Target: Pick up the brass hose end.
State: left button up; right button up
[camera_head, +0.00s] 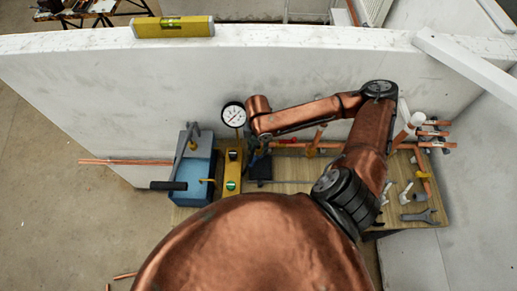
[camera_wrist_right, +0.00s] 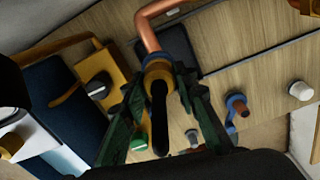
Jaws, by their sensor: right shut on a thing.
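In the right wrist view, the brass hose end (camera_wrist_right: 158,70) is a brass-coloured collar with a black stem below it, between the fingers of my right gripper (camera_wrist_right: 172,80). The green fingers are shut on it, one on each side. A bent copper pipe (camera_wrist_right: 148,36) meets or lies just behind the collar; I cannot tell if they are joined. In the head view my right gripper (camera_head: 260,160) is low over the bench, beside the yellow pump block, and its grip is too small to make out. My left gripper is not in view.
A blue tank (camera_head: 190,182) with a black handle stands left of the yellow block (camera_head: 233,170) and its white gauge (camera_head: 233,114). Pipes and valves line the white wall. A wrench (camera_head: 418,215) and white fittings lie on the right of the wooden bench (camera_head: 290,172). A yellow level (camera_head: 172,27) sits on the wall top.

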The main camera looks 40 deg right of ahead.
aim_at(258, 147)
jog(key=shift+r, duration=0.55)
notch_tip(258, 147, up, 2)
jog(key=shift+r, duration=0.1)
jog(key=s+a+r+p, duration=0.8)
jog(key=s+p, duration=0.3)
jog(key=p, duration=0.6)
jog(key=shift+a+r, duration=0.25)
jog(key=shift+r, duration=0.65)
